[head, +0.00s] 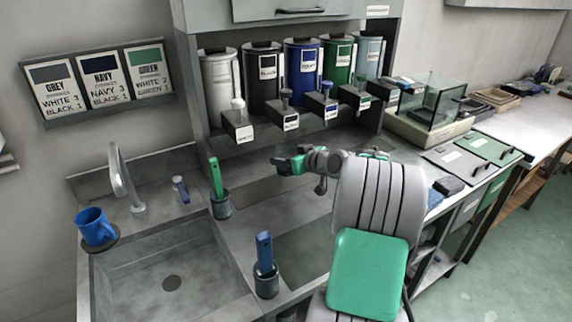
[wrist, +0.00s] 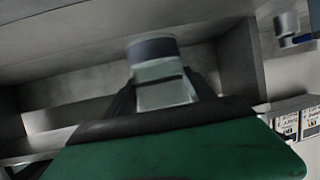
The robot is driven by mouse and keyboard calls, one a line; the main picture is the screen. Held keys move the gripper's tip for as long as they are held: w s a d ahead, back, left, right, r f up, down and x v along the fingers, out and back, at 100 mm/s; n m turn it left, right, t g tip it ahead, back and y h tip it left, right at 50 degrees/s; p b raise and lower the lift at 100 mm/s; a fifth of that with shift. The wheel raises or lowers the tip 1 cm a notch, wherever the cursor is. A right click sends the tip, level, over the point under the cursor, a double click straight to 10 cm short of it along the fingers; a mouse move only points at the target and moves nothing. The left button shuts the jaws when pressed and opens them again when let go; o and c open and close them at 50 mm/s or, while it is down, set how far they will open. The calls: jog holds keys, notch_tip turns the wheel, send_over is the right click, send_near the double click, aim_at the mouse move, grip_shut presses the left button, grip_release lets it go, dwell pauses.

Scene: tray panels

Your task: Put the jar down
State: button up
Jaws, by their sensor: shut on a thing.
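The jar (wrist: 160,72) shows in the wrist view as a pale, see-through body with a dark grey band at its far end. My gripper (wrist: 164,90) is shut on it, with a dark finger on each side. The jar is held in front of grey panels; I cannot tell whether it touches any surface. In the head view my arm reaches over the grey counter (head: 262,217), below the row of canisters. The jar cannot be made out there.
Several canisters (head: 305,70) with dispensers stand in the cabinet. Cups holding a green-handled tool (head: 216,178) and a blue-handled tool (head: 264,250) stand near the sink (head: 170,268). A blue mug (head: 95,226) sits at left. A glass-walled box (head: 432,108) stands right.

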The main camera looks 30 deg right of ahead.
jog(key=shift+w+f, duration=0.2)
jog(key=shift+f, duration=1.45)
jog(key=shift+f, duration=0.2)
jog(key=o, duration=1.8)
jog(key=shift+s, duration=0.1)
jog(key=shift+r, duration=0.25)
jog(key=v, duration=1.2)
